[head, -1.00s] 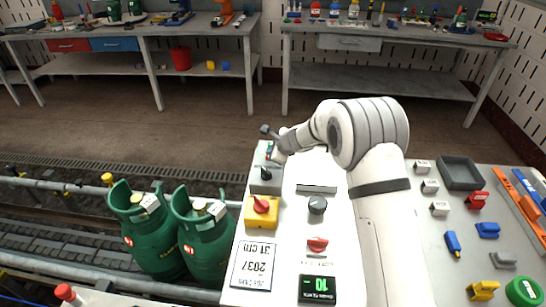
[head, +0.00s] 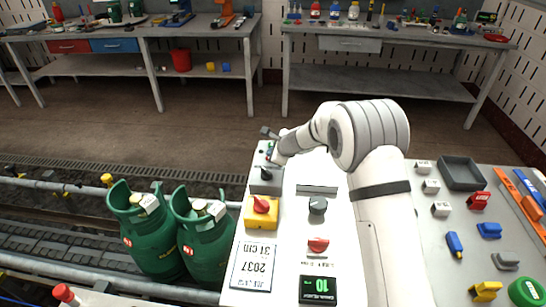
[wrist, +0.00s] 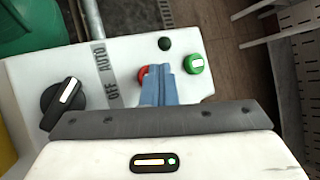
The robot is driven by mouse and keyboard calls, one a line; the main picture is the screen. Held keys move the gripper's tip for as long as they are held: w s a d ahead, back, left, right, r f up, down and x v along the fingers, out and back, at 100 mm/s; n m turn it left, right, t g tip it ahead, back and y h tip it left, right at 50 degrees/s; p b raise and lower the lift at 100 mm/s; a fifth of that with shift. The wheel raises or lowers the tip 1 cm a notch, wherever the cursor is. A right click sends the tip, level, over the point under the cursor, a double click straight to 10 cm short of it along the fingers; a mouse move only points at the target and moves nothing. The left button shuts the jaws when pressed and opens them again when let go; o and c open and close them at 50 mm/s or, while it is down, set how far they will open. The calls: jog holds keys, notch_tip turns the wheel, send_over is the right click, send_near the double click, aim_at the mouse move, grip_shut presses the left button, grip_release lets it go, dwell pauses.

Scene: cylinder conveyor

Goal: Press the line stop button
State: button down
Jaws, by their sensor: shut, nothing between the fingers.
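A pale control box (wrist: 120,75) fills the middle of the wrist view. It carries a red button (wrist: 141,75), partly hidden behind my fingers, a green button (wrist: 195,64) and a small dark round part (wrist: 165,44). A black selector knob (wrist: 63,103) sits by the OFF/AUTO lettering. My gripper (wrist: 157,72) is shut and empty, its blue fingers over the red button. I cannot tell whether they touch it. In the head view my gripper (head: 270,152) is at the box's far end, beyond its black knob (head: 266,174).
A yellow box with a red knob (head: 261,206) stands nearer on the white panel (head: 285,225). Green gas cylinders (head: 150,235) stand on the conveyor at left. Small blocks and a grey tray (head: 461,173) lie at right. Benches stand at the back.

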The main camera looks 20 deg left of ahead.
jog(key=shift+r+p, duration=0.65)
jog(key=shift+r, duration=0.15)
jog(key=shift+r, duration=0.15)
notch_tip(320, 180, up, 5)
jog(key=p, duration=0.4)
dwell(0.5)
